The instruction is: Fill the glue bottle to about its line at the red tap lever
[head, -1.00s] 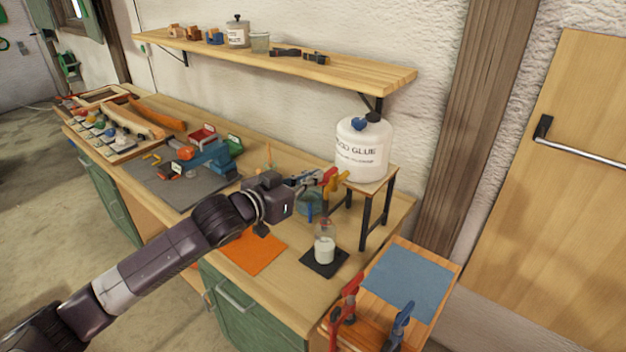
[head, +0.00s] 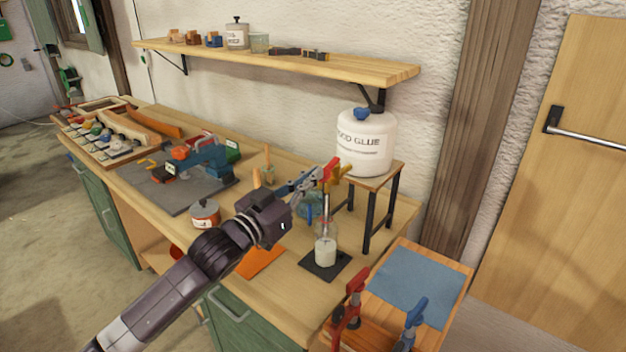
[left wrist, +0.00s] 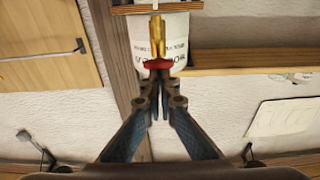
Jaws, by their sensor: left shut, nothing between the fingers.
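The glue bottle (head: 325,250) stands upright on a black mat (head: 312,270), with whitish glue in its lower part; its line is too small to make out. A thin vertical streak shows above its neck; I cannot tell if it is flowing glue. The white glue tank (head: 364,150) stands on a small stand (head: 397,185), its brass tap (head: 346,180) above the bottle. My left gripper (head: 318,178) is shut and empty at the red tap lever (head: 331,167). In the left wrist view, the red lever (left wrist: 158,64) is just beyond the fingertips; contact is unclear. My right gripper is not in view.
A blue jar (head: 309,204) stands behind the bottle. An orange sheet (head: 262,262) and a lidded pot (head: 205,214) lie near my left arm. Red (head: 347,315) and blue clamps (head: 413,318) stand at the front right. A shelf (head: 340,72) hangs above.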

